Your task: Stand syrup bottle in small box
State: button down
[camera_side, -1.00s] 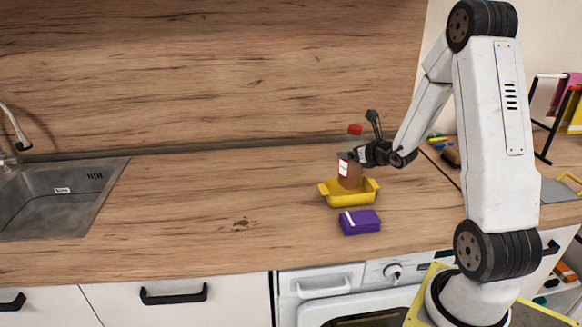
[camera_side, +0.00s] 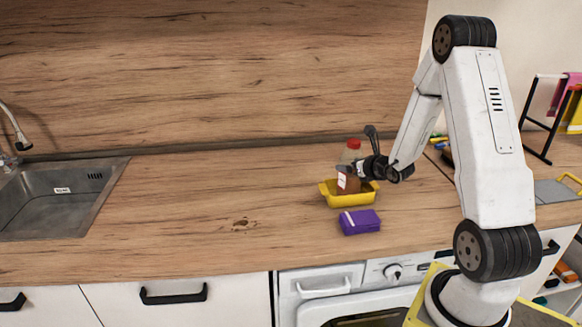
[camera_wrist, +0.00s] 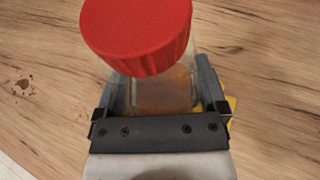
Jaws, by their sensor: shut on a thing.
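The syrup bottle (camera_side: 347,183) has a red cap, a clear upper part, brown syrup and a white label. In the side view it is upright, with its lower part inside the yellow open box (camera_side: 349,200). The front wall hides its base, so I cannot tell whether it touches the floor of the box. My gripper (camera_side: 358,169) is shut on the bottle from the right. In the wrist view the red cap fills the upper middle, the bottle (camera_wrist: 165,92) is between my fingers, and a sliver of yellow box (camera_wrist: 231,104) shows at right.
A purple box (camera_side: 360,223) with a white stripe lies just in front of the yellow box. A sink (camera_side: 60,195) is at the far left. The wooden counter (camera_side: 200,205) between is clear. A dark rack (camera_side: 540,130) stands at the right.

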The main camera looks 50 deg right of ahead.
jog(key=shift+f, duration=0.1)
grip_release()
dwell(0.3)
jog(key=v, duration=0.7)
jog(key=shift+s+r, duration=0.2)
jog(key=shift+s, duration=0.05)
jog(key=shift+a, duration=0.1)
dwell(0.4)
